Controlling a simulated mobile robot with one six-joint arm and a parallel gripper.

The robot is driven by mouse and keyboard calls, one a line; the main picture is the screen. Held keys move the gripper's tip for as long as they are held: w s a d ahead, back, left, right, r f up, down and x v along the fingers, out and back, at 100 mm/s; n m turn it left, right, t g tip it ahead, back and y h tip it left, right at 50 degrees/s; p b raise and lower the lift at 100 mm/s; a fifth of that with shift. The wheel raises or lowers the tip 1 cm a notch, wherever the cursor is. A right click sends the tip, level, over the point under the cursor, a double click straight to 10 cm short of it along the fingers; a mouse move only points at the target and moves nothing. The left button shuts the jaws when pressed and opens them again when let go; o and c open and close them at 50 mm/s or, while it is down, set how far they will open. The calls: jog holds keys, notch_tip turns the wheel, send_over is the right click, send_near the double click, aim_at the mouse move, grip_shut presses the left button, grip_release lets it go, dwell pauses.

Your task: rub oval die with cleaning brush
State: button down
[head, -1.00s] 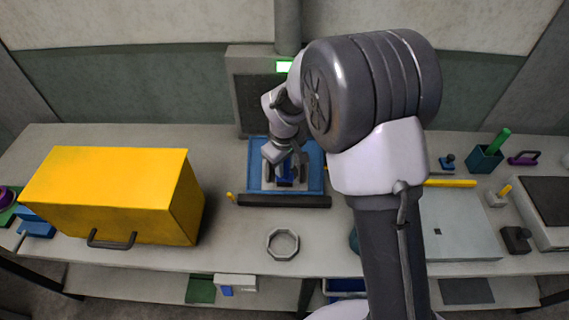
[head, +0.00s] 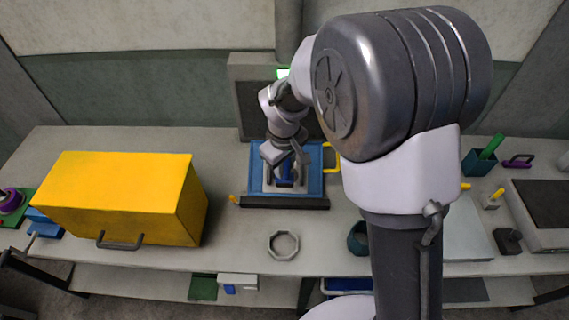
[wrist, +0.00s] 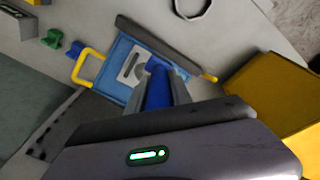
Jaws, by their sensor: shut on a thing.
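My gripper (head: 285,176) is low over the blue tray (head: 256,182) and shut on a blue upright handle, which I take to be the cleaning brush (wrist: 158,86). The brush's lower end and bristles are hidden, so I cannot tell whether it touches the die. A pale grey plate with a dark slot, seemingly the oval die (wrist: 128,70), lies on the blue tray (wrist: 112,57) beside the brush in the wrist view. My fingers mostly cover it in the head view.
A big yellow box (head: 115,195) stands left of the tray. A grey octagonal ring (head: 284,245) lies in front. The tray has a yellow handle (head: 332,157) and a dark front bar (head: 285,203). A grey machine (head: 252,105) stands behind. Right are a green-handled holder (head: 478,162) and small tools.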

dwell(0.4)
jog(key=w+f+b, duration=0.3)
jog(key=f+b, duration=0.1)
jog(key=f, duration=0.2)
jog(key=shift+w+f, duration=0.25)
jog(key=shift+w, duration=0.1)
jog(key=shift+w+d+f+b, duration=0.1)
jog(key=shift+w+f+b, duration=0.3)
jog(key=shift+f, duration=0.35)
dwell(0.5)
dwell(1.1)
jog(key=shift+r, duration=0.1)
jog(key=s+r+p, duration=0.1)
jog(key=r+p, duration=0.1)
jog(key=r, duration=0.1)
jog(key=s+r+p, duration=0.1)
jog(key=r, duration=0.1)
jog(key=shift+s, duration=0.5)
